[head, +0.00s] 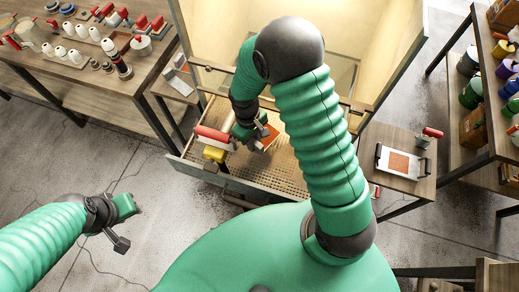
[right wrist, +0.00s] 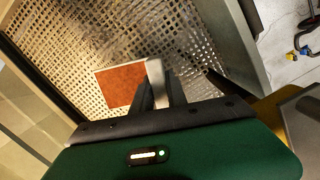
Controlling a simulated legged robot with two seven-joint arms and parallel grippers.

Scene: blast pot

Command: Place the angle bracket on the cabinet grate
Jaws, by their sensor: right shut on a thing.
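The angle bracket (right wrist: 156,84) shows in the right wrist view as a pale grey upright flange between my right gripper's fingers. A rust-orange panel with a pale edge (right wrist: 120,86) lies beside it, seemingly its other flange. My right gripper (head: 262,138) is shut on the bracket, inside the open cabinet and low over the grate. The orange face also shows in the head view (head: 271,136). The cabinet grate (head: 285,177) is a perforated metal floor. I cannot tell whether the bracket touches it. My left gripper (head: 126,222) is at the lower left, away from the cabinet; its jaws are unclear.
A red roller (head: 211,134) and a yellow one (head: 214,154) are at the cabinet's front left. A white plate with an orange patch (head: 402,162) lies on the right side table. The left bench (head: 95,80) holds several parts. Bare grate extends to the right of my gripper.

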